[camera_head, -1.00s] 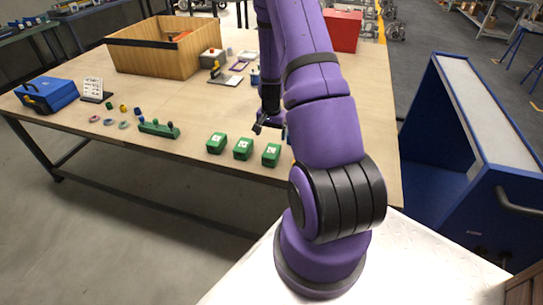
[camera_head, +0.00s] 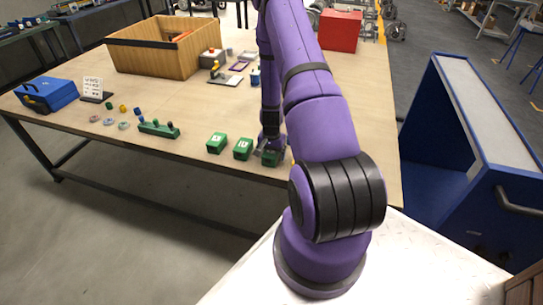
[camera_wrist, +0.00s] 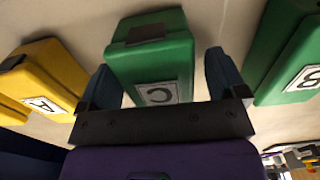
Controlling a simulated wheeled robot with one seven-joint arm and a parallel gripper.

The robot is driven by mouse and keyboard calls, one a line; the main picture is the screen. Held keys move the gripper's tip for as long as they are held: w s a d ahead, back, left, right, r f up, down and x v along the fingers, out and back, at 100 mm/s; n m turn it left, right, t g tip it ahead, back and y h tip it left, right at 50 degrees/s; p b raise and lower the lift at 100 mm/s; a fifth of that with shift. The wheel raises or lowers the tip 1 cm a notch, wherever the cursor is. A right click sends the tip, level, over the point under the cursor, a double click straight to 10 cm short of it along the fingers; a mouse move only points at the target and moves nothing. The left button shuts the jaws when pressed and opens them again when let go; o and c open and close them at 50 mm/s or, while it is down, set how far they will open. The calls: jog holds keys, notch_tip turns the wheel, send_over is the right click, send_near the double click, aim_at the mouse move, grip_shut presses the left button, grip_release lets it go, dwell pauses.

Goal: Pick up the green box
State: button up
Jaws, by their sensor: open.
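Several small boxes with white letter labels are on the table. The green box labelled C (camera_wrist: 150,62) is in the middle of the wrist view, between the two fingers of my gripper (camera_wrist: 163,82). It is the rightmost green box (camera_head: 271,160) in the head view, partly covered by my gripper (camera_head: 268,146). My gripper is open, one finger on each side; I cannot tell whether they touch the box. Another green box (camera_wrist: 286,50) is at the right of the wrist view. Two green boxes, one nearer (camera_head: 243,149) and one farther left (camera_head: 217,142), stand beside it.
A yellow box (camera_wrist: 45,80) labelled A is close on the left in the wrist view. On the table (camera_head: 200,108) are a green block with knobs (camera_head: 158,129), a blue case (camera_head: 47,95), a wooden crate (camera_head: 150,60) and a red box (camera_head: 340,30). The table's middle is largely clear.

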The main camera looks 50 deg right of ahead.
jog(key=shift+f, duration=0.5)
jog(key=c, duration=1.2)
